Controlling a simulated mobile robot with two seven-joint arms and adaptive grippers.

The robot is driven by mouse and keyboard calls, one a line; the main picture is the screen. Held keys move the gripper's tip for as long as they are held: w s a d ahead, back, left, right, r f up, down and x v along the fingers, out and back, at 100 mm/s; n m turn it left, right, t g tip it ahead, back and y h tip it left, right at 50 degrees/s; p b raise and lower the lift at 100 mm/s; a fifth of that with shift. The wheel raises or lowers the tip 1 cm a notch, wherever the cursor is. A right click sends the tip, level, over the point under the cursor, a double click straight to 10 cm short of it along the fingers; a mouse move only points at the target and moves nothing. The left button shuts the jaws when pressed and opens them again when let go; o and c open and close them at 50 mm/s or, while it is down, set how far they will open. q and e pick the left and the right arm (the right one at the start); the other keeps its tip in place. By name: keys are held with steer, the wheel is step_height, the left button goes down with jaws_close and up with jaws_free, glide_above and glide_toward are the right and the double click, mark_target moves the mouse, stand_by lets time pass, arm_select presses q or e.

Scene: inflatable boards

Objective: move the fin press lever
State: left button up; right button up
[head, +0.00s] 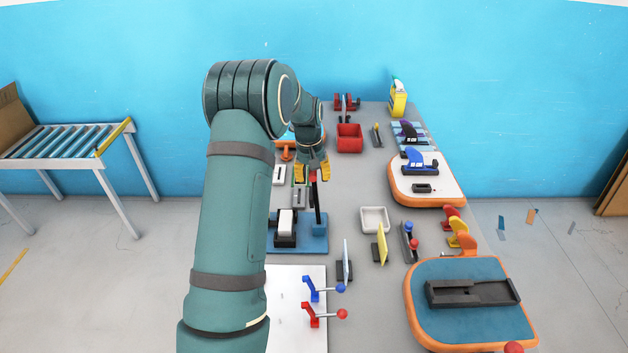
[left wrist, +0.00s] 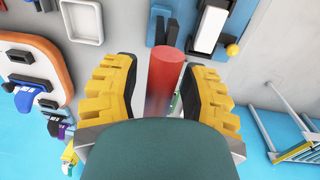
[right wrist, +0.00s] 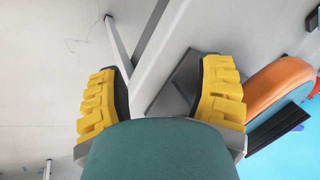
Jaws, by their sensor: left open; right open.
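The fin press (head: 289,233) has a blue base, a black body with a white block, and an upright dark lever with a red handle (head: 313,177). My left gripper (head: 312,172) is open at the top of this lever. In the left wrist view the red handle (left wrist: 165,75) stands between the two yellow fingers (left wrist: 165,95), with gaps on both sides. Part of the lever is hidden behind the handle and wrist. My right gripper (right wrist: 160,95) is open and empty in the right wrist view, by the table's edge and legs; it is not visible in the head view.
A white tray (head: 375,219) and a yellow upright fin (head: 382,244) stand right of the press. Blue (head: 312,289) and red (head: 312,315) toggle clamps sit on a white board in front. A red bin (head: 350,138) stands farther back. The grey table's middle has clear room.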

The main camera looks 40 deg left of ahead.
arm_select(q)
steer(key=shift+w+f, duration=0.1)
steer(key=shift+f, duration=0.95)
jaws_close()
steer(key=shift+d, duration=0.1)
